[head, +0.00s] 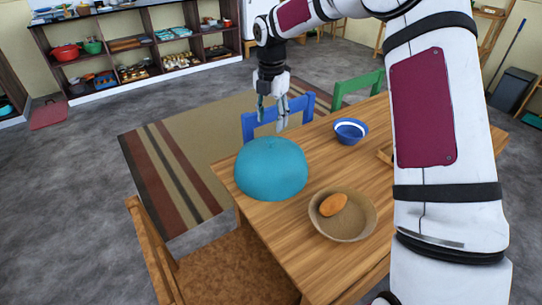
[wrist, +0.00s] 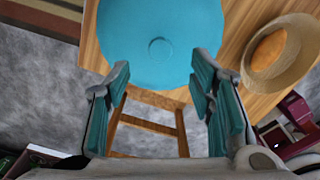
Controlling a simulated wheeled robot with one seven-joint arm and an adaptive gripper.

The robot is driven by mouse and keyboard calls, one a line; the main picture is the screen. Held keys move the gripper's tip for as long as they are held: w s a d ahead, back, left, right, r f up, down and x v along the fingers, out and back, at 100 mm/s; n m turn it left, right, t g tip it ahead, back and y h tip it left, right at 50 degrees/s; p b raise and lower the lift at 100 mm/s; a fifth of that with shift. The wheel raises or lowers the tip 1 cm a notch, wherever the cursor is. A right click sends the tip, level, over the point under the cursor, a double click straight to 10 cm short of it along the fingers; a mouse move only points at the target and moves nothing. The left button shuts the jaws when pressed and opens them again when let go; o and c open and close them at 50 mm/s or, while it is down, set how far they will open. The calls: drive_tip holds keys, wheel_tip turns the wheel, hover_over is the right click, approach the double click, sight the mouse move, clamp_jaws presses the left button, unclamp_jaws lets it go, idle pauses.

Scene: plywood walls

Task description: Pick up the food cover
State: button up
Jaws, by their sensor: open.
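The food cover (head: 270,168) is a teal dome, resting on the left end of the wooden table in the head view. In the wrist view the food cover (wrist: 160,35) fills the top middle, with a small round knob on its crown. My gripper (head: 272,118) hangs above the cover with its fingers pointing down. In the wrist view my gripper (wrist: 165,85) has its two teal finger pads wide apart and nothing between them. The fingers are apart from the cover. Whatever is under the cover is hidden.
A tan bowl (head: 345,234) with an orange item (head: 333,204) stands right of the cover on the table (head: 300,250). A blue and white bowl (head: 350,130) stands farther back. A blue chair (head: 260,122), a green chair (head: 352,88) and a wooden chair (head: 152,250) surround the table.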

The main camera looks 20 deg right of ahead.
sight(271, 139)
wheel_tip(271, 139, down, 8)
drive_tip(key=shift+f, duration=0.1)
idle(0.4)
drive_tip(key=shift+c, duration=0.3)
clamp_jaws()
